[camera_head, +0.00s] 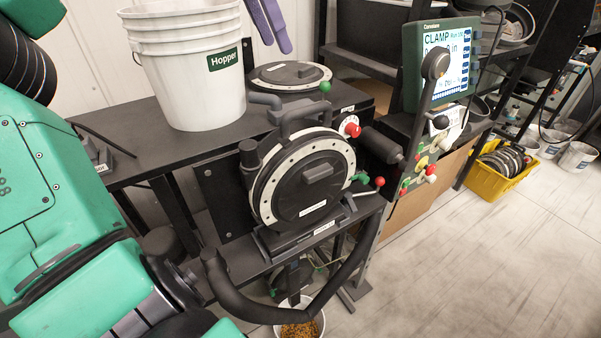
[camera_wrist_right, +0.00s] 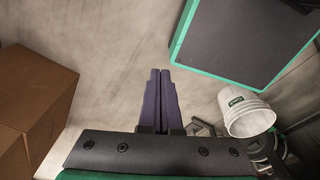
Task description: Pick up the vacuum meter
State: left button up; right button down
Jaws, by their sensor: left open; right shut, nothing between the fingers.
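My right gripper (camera_wrist_right: 160,72) is shut and empty in the right wrist view, over bare floor.
A monitor (camera_head: 447,60) stands right of the meters. A yellow bin (camera_head: 490,182) and free floor lie further right. Cardboard boxes (camera_wrist_right: 35,95) show in the wrist view.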

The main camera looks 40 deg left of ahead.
pick_arm(q)
send_near(300, 109)
jog(key=shift+d+f, duration=0.2)
jog(key=shift+f, duration=0.15)
jog(key=x, duration=0.2)
jog(key=p+x, duration=0.1)
jog(key=x, duration=0.2)
jog(key=p+x, duration=0.1)
jog(key=x, duration=0.1)
jog(key=shift+w+a, duration=0.15)
jog(key=shift+w, duration=0.2)
jog(key=shift+f, duration=0.35)
pick_arm(e)
jog(key=shift+s+d+r, duration=0.3)
jog(key=shift+s+r, duration=0.3)
jog(key=shift+r, duration=0.25)
pick_arm(q)
grip_shut()
pick_arm(e)
jog(key=shift+s+d, duration=0.1)
jog(key=shift+d, duration=0.2)
pick_arm(q)
jog(key=shift+w, duration=0.1)
